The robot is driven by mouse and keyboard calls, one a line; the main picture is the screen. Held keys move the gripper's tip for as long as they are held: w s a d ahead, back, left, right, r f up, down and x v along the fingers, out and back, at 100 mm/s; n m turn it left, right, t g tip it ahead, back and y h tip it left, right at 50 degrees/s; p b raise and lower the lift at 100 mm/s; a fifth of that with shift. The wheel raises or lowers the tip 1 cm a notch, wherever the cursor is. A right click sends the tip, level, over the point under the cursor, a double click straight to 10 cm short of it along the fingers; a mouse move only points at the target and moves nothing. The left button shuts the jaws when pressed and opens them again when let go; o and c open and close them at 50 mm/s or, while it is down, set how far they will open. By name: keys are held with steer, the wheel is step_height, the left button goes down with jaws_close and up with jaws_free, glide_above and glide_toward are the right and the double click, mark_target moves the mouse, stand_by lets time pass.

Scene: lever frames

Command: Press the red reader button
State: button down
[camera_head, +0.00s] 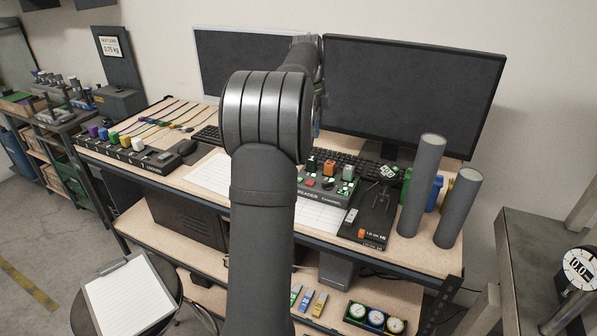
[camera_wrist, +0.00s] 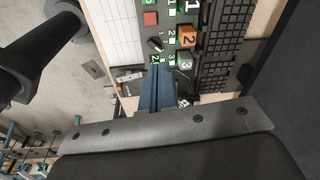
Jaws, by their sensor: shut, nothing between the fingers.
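The reader (camera_head: 335,197) is a dark grey box with a "READER" label on the bench in front of the monitors, partly covered by my arm in the head view. My gripper (camera_wrist: 156,68) is shut and empty, with blue-grey fingers. In the wrist view its tips appear below the black knob (camera_wrist: 155,44), apart from the red button. My arm hides the fingertips in the head view.
Numbered cubes, including an orange one (camera_wrist: 187,36) and a grey one (camera_wrist: 185,62), stand on the reader close to the fingers. A keyboard (camera_wrist: 225,45) lies beside it. A black joystick unit (camera_head: 371,215) and two grey cylinders (camera_head: 422,185) stand to the right.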

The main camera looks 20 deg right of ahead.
steer(key=f+n+t+h, duration=0.1)
steer(key=f+n+h, duration=0.1)
steer(key=n, duration=0.5)
steer(key=a+f+n+t+h, duration=0.1)
steer(key=n+h, duration=0.1)
steer(key=n, duration=0.5)
steer(key=f+n+t+h, duration=0.2)
steer(key=n, duration=0.5)
steer(key=shift+s+a+f+h, duration=0.15)
steer(key=shift+a+f+h, duration=0.15)
steer(key=shift+a+h, duration=0.1)
steer(key=shift+f, duration=4.4)
steer(key=shift+f, duration=0.4)
